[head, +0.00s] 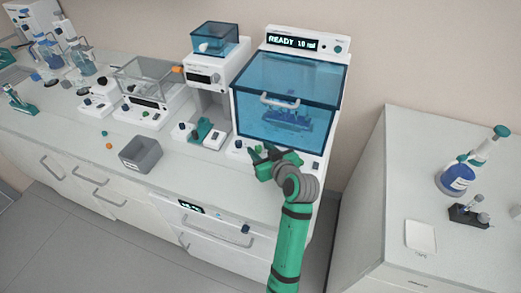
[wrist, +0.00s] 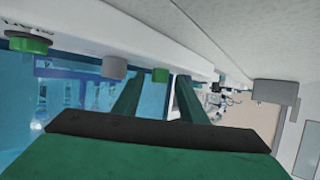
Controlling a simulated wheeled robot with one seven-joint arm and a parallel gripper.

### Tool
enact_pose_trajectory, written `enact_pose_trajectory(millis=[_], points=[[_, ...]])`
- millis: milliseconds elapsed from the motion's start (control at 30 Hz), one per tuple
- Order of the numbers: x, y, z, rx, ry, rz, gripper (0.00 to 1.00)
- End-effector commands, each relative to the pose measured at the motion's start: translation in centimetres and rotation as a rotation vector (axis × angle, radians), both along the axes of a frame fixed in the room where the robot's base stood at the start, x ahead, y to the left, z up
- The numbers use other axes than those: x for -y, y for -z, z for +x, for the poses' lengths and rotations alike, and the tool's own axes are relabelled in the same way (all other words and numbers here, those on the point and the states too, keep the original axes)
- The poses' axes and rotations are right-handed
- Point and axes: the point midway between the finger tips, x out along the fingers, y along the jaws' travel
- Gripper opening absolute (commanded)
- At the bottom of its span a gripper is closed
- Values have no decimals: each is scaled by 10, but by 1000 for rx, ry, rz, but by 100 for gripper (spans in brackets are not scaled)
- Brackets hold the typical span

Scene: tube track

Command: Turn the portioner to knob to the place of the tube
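My gripper (head: 264,153) is open and empty at the front of a machine with a blue see-through lid (head: 290,90). In the wrist view its two dark green fingers (wrist: 157,92) stand apart. Just beyond them is a white panel edge with a green knob (wrist: 160,75), a grey knob (wrist: 114,67) and a larger green knob (wrist: 28,42). A tall device with a small blue hopper (head: 214,40), perhaps the portioner, stands left of the lidded machine. A teal piece (head: 201,130) sits at its base. I cannot make out a tube for certain.
The display on the lidded machine (head: 293,42) reads READY 1.0 rad. A grey open box (head: 141,153) stands on the counter to the left, with small coloured balls beside it. A separate bench (head: 375,190) on the right holds a bottle (head: 458,178). Counter front left is mostly clear.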

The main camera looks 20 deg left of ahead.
Motion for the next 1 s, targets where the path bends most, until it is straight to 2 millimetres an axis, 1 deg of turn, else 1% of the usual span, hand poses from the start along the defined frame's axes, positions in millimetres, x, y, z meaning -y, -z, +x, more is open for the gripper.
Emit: enact_pose_trajectory(millis=[67,100,167,200,233,267,467,667,867,1000], points=[[0,0,0,0,0,0,38],[0,0,0,0,0,0,34],[0,0,0,0,0,0,19],[0,0,0,0,0,0,10],[0,0,0,0,0,0,3],[0,0,0,0,0,0,0],[0,0,-1,0,5,0,0],[-2,-1,-2,2,53,0,0],[-4,-1,-4,2,165,0,0],[-7,-1,-5,2,272,0,0]])
